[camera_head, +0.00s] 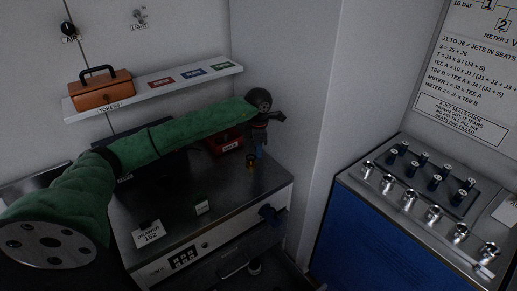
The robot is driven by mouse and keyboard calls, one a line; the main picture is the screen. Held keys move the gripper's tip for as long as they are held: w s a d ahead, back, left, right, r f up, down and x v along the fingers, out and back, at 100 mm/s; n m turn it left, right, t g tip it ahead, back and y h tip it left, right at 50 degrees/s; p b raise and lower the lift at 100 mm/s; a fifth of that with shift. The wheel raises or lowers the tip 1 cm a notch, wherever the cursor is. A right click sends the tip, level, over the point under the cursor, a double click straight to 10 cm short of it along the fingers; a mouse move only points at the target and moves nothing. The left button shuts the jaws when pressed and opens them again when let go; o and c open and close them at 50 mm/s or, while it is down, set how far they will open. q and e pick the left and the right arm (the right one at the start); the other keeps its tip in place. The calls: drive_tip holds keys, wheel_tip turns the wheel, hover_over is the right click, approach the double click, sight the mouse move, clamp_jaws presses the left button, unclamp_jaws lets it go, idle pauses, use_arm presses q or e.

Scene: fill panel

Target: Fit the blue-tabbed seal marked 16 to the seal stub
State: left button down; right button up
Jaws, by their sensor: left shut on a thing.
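My left arm crosses from the left, and its dark gripper (261,136) points down over the back right of the grey cabinet top. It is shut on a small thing. A bit of blue (259,151) shows just below the fingers and looks like the blue-tabbed seal; its mark cannot be read. A small dark and amber piece (251,163) stands on the cabinet top just below and left of the fingers. I cannot tell whether it is the seal stub. My right gripper is not in view.
A red box (228,144) stands behind the arm. A shelf (190,78) with a brown toolbox (101,92) runs above. A panel with jets and metal seats (412,201) stands at right.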

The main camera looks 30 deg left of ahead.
use_arm(q)
drive_tip(key=shift+f+b, duration=1.05)
drive_tip(key=shift+f, duration=0.15)
drive_tip(key=c, duration=1.3)
unclamp_jaws()
drive_tip(key=shift+o, duration=0.2)
drive_tip(key=shift+r+b, duration=1.35)
drive_tip(key=shift+r, duration=2.55)
